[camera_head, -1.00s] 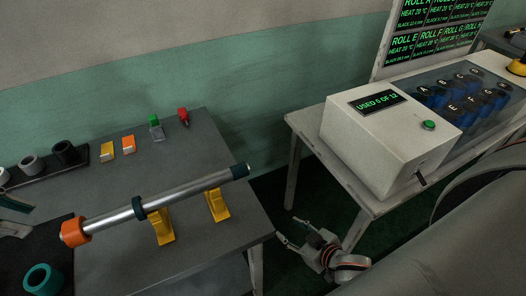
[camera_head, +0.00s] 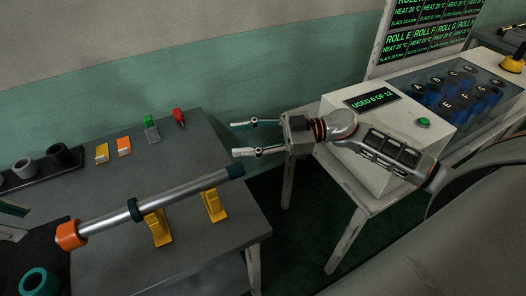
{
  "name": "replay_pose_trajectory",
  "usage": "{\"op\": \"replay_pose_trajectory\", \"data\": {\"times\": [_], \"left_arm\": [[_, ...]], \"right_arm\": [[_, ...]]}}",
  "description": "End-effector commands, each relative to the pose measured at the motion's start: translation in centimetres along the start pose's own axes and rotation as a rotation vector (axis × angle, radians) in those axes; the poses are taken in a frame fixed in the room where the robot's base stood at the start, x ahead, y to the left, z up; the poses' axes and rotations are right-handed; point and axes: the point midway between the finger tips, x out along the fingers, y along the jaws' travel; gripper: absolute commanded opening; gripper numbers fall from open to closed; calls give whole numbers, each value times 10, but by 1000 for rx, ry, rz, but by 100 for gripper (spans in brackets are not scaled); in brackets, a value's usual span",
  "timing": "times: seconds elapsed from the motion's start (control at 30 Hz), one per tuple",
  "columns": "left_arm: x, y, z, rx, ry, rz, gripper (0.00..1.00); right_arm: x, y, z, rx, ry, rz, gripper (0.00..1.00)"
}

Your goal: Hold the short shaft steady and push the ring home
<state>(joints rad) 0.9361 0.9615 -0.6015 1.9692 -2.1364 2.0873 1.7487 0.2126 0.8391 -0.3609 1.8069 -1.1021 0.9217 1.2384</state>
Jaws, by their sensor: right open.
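A metal shaft (camera_head: 185,193) lies across two yellow supports (camera_head: 213,205) on the grey left table. A loose teal ring (camera_head: 38,283) sits at the bottom left. My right gripper (camera_head: 243,138) is open and empty, fingers pointing left, above and right of the shaft's right end and apart from it. My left gripper (camera_head: 13,221) is cut off at the left edge; its jaw state is unclear.
Yellow (camera_head: 102,153) and orange (camera_head: 124,146) blocks, a green-topped piece (camera_head: 151,128) and a red-topped piece (camera_head: 179,117) stand at the table's back. A dark rack (camera_head: 28,179) holds rings. A white machine (camera_head: 378,130) stands on the right table, beyond a floor gap.

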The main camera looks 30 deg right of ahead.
Motion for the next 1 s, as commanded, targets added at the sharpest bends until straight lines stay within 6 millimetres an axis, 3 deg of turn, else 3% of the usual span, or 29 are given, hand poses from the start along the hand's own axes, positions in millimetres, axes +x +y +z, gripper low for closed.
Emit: {"op": "replay_pose_trajectory", "data": {"times": [0.17,0.5,0.67,1.0], "left_arm": [[0,0,0,0,0,0,28],[0,0,0,0,0,0,28],[0,0,0,0,0,0,28],[0,0,0,0,0,0,28]], "right_arm": [[-19,-7,-18,5,-110,-199,42],[-41,-45,-1,119,-287,-393,42],[-30,-53,3,126,-291,-403,42],[12,-72,15,127,-290,-400,42]]}}
